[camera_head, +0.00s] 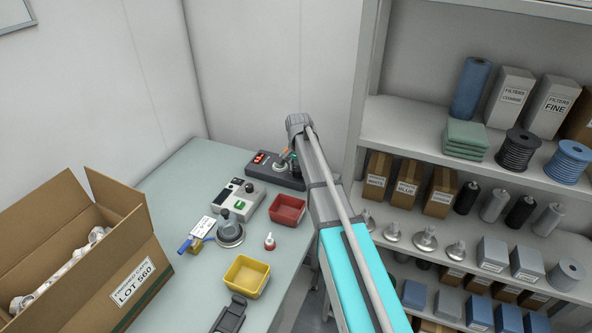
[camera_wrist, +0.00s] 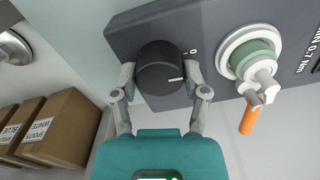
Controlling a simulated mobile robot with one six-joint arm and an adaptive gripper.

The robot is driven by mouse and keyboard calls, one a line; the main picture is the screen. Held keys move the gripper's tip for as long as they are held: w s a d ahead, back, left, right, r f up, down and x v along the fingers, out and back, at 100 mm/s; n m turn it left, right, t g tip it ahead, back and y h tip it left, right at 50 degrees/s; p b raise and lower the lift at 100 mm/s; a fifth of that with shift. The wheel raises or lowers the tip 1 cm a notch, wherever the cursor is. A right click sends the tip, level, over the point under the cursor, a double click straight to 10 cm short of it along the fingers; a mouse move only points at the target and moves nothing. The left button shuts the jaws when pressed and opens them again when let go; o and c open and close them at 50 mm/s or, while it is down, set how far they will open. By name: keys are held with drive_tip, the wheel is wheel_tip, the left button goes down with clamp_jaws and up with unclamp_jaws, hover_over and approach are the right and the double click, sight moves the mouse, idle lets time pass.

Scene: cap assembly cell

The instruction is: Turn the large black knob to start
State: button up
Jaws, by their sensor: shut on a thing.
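The large black knob (camera_wrist: 159,68) shows in the wrist view on a dark grey panel. Its white pointer line points to the right, and a 0 mark is printed to its upper right. My gripper (camera_wrist: 160,78) has one finger on each side of the knob and is shut on it. In the head view my arm reaches to the dark control box (camera_head: 262,168) at the back of the table. The knob is hidden there behind my arm.
Right of the knob is a green round part in a pale ring (camera_wrist: 250,55), with an orange-handled item (camera_wrist: 250,118) beside it. On the table are a red bin (camera_head: 287,210), a yellow bin (camera_head: 246,276) and a grey device (camera_head: 238,200). Shelves stand at right.

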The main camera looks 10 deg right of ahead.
sight(298, 168)
drive_tip(key=c, duration=0.3)
drive_tip(key=shift+a, duration=0.1)
drive_tip(key=shift+w+n, duration=0.1)
drive_tip(key=shift+n, duration=0.3)
drive_tip(key=o, duration=1.1)
drive_tip(key=shift+r, duration=0.2)
wheel_tip(298, 168, up, 9)
drive_tip(key=p, duration=0.9)
drive_tip(key=shift+f, duration=0.15)
